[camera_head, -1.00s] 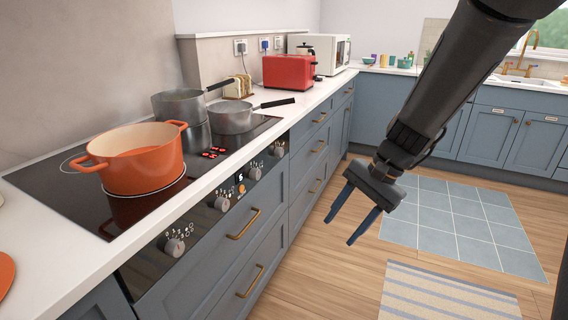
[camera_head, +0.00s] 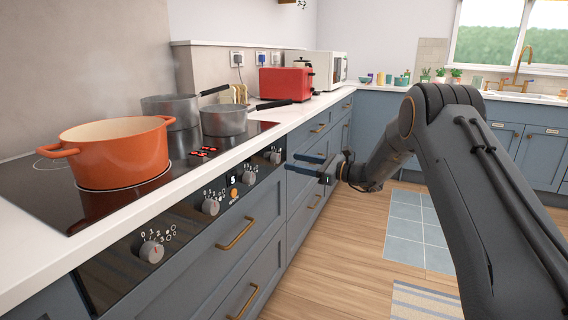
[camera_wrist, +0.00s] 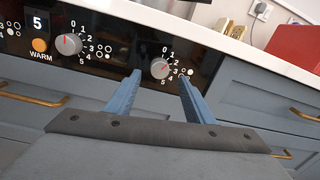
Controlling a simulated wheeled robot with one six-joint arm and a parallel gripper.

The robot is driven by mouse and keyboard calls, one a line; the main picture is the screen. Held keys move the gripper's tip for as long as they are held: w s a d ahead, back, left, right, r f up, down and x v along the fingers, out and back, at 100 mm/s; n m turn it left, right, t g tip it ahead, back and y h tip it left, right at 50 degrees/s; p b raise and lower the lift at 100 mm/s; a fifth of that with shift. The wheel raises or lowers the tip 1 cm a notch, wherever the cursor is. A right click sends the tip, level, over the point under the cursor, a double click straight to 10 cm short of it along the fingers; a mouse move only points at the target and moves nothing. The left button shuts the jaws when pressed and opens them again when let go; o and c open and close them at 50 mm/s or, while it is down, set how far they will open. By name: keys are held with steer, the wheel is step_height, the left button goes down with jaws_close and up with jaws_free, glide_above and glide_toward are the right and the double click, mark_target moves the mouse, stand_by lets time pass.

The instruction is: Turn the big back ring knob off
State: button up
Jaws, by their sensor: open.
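The black control panel (camera_head: 120,262) on the cooker front bears grey knobs. In the wrist view, the far right knob (camera_wrist: 160,68) lies between my fingertips in the picture, with its red mark pointing right, towards about 2 or 3. It also shows in the head view (camera_head: 275,157). The knob to its left (camera_wrist: 68,44) has its red mark up at 0. Small ring icons stand beside both, too small to read surely. My gripper (camera_wrist: 158,74) is open and empty, facing the panel. In the head view my gripper (camera_head: 290,162) is just right of the far right knob, apparently apart from it.
An orange pot (camera_head: 115,155) and two grey pans, one at the back (camera_head: 172,108) and one at the right (camera_head: 224,120), stand on the black hob. Two more knobs (camera_head: 152,251) (camera_head: 211,206) sit further left. Brass drawer handles (camera_head: 236,233) stick out below. Floor to the right is free.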

mark_target(279, 159)
steer(key=x, duration=0.5)
steer(key=shift+w+a, duration=0.15)
steer(key=shift+a, duration=0.15)
steer(key=shift+c, duration=0.3)
steer(key=c, duration=1)
steer(key=shift+f+n+b, duration=0.1)
steer(key=shift+n+b, duration=1.65)
steer(key=shift+n, duration=1.35)
steer(key=o, duration=1.1)
steer(key=shift+c, duration=0.2)
